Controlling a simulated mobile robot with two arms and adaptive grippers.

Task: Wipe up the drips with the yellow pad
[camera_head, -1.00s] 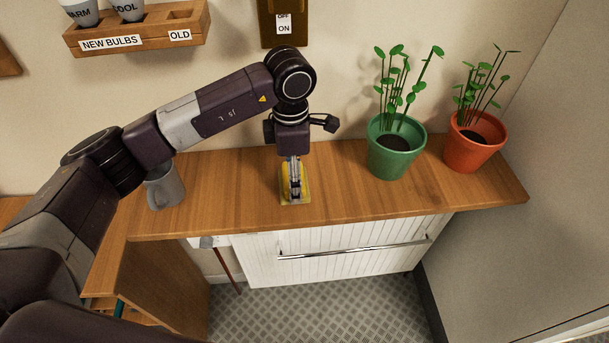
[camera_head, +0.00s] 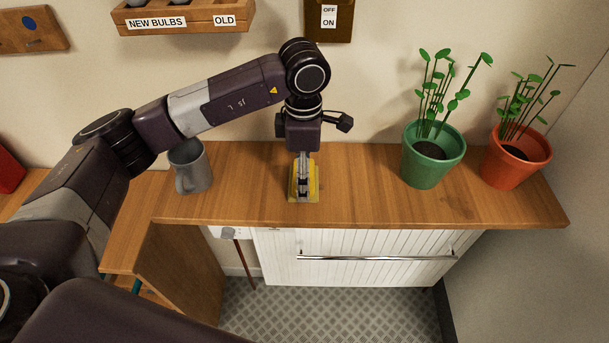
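The yellow pad (camera_head: 313,183) lies on the wooden counter (camera_head: 365,195), near the front edge. My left gripper (camera_head: 303,186) points down with its fingers close together on the pad and appears shut on it. Yellow shows on both sides of the fingers, and a pale edge shows under the front. The fingers hide the pad's middle. My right gripper is not in view.
A grey mug (camera_head: 192,172) stands left of the pad, partly under my forearm. A green pot (camera_head: 432,165) and an orange pot (camera_head: 512,165) with plants stand to the right. A bulb rack (camera_head: 185,20) and a switch plate (camera_head: 329,18) are on the wall.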

